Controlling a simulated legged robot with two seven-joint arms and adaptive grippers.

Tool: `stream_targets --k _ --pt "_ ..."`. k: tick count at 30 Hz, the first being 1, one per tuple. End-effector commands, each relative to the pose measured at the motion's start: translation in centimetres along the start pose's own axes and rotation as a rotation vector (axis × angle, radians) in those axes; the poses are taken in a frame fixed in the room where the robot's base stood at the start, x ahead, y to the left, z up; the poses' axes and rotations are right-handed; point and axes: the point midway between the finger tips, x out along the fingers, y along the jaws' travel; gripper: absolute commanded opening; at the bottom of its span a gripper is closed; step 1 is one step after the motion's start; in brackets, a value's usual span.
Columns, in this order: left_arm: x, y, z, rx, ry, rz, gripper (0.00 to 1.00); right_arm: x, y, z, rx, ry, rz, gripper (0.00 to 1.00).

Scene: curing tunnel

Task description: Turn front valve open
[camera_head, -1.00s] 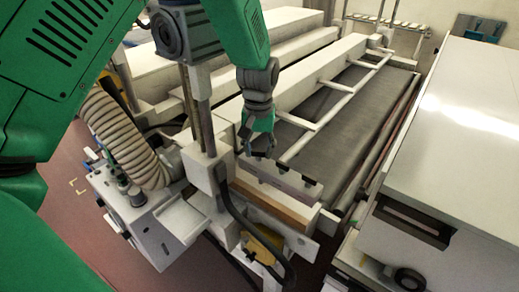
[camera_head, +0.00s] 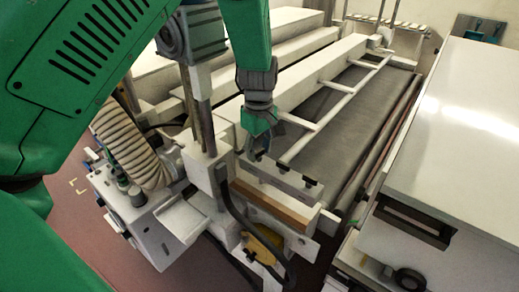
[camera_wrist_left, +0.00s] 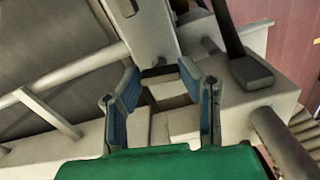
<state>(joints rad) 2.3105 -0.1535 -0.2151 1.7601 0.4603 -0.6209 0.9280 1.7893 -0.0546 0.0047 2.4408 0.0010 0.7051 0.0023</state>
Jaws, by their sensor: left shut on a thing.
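My left gripper (camera_head: 254,151) reaches down to the left end of a pale grey bar (camera_head: 286,178) with dark knobs, at the front of the long machine. In the left wrist view, the bar (camera_wrist_left: 145,35) runs up from between the fingertips of my left gripper (camera_wrist_left: 160,75). The gripper is shut on the near end of this bar; the exact contact is hard to see. No part is clearly marked as the front valve, and I cannot tell whether the bar belongs to it. My right gripper is not in view.
A dark conveyor bed (camera_head: 340,125) with a white rail lies behind the bar. A vertical post (camera_head: 200,115) and a ribbed hose (camera_head: 125,140) stand close on the left. A white cabinet (camera_head: 455,110) fills the right side. A control box (camera_head: 130,215) sits at lower left.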

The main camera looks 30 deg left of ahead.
Motion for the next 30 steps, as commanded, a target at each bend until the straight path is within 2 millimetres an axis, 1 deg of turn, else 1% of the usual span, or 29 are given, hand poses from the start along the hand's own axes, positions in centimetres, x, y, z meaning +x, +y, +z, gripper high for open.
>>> stream_targets --k 1,6,12,26,27,28,29,30 --pt "-0.2 0.28 -0.09 -0.025 0.004 0.008 0.04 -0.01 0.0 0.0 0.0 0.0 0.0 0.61" --pt "-0.22 0.29 -0.07 -0.102 0.003 0.008 0.04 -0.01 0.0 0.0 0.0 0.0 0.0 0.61" --pt "-0.24 0.31 -0.1 -0.15 0.004 0.009 0.04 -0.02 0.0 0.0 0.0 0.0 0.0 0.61" --pt "-0.25 0.34 -0.1 -0.164 0.003 0.01 0.04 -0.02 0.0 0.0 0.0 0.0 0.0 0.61" --pt "-0.26 0.35 -0.1 -0.164 0.003 0.01 0.37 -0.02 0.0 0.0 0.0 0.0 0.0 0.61" --pt "-0.25 0.34 -0.1 -0.163 0.003 0.01 0.47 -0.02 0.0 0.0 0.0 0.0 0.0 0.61" --pt "-0.24 0.32 -0.09 -0.163 0.003 0.009 0.53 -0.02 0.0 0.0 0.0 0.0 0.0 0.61" --pt "-0.21 0.29 -0.08 -0.163 0.002 0.008 0.53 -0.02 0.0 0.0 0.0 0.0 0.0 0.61"
